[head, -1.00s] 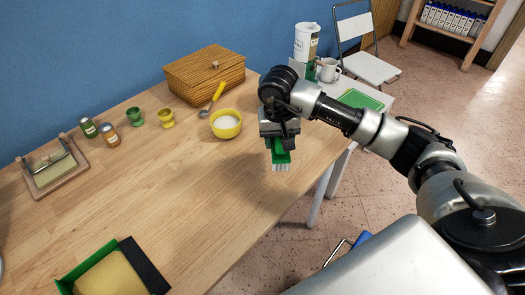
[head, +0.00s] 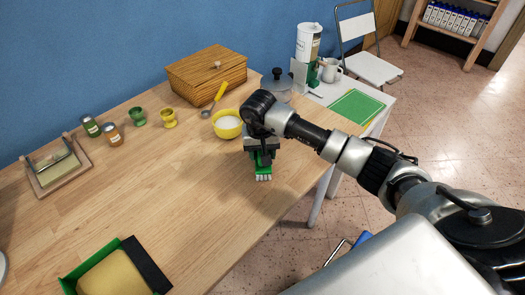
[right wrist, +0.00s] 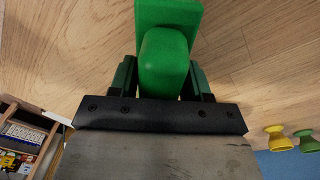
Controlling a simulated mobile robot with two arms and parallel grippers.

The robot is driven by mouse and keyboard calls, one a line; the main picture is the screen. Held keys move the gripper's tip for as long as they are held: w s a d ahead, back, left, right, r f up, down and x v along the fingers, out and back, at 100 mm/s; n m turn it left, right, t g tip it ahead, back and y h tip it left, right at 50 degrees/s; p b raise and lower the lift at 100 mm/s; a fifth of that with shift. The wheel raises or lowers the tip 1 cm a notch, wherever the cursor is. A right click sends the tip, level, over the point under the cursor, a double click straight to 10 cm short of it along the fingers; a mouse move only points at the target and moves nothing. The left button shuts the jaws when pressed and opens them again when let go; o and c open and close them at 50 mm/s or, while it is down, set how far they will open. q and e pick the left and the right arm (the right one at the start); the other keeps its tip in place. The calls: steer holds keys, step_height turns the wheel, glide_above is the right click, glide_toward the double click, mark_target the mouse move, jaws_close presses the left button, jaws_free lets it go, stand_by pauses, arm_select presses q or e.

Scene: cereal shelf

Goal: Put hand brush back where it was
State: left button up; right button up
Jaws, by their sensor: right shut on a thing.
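The hand brush (head: 263,170) is green with pale bristles pointing down. My right gripper (head: 262,152) is shut on it, over the right part of the wooden table (head: 190,190), in front of the yellow bowl. In the right wrist view, the green brush handle (right wrist: 165,62) sits between the two fingers of my right gripper (right wrist: 164,75). The head view does not clearly show whether the bristles touch the table. My left gripper is not in view.
A yellow bowl (head: 227,129) stands just behind the brush, with a wooden box (head: 205,80) beyond. A white side table (head: 380,103) holds a green mat (head: 357,105). The middle of the wooden table is clear.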

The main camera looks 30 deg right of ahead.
steer(key=o, duration=1.2)
steer(key=shift+f, duration=0.1)
steer(key=r, duration=0.8)
steer(key=a+r, duration=0.1)
steer(key=r, duration=0.3)
steer(key=shift+s+r, duration=0.15)
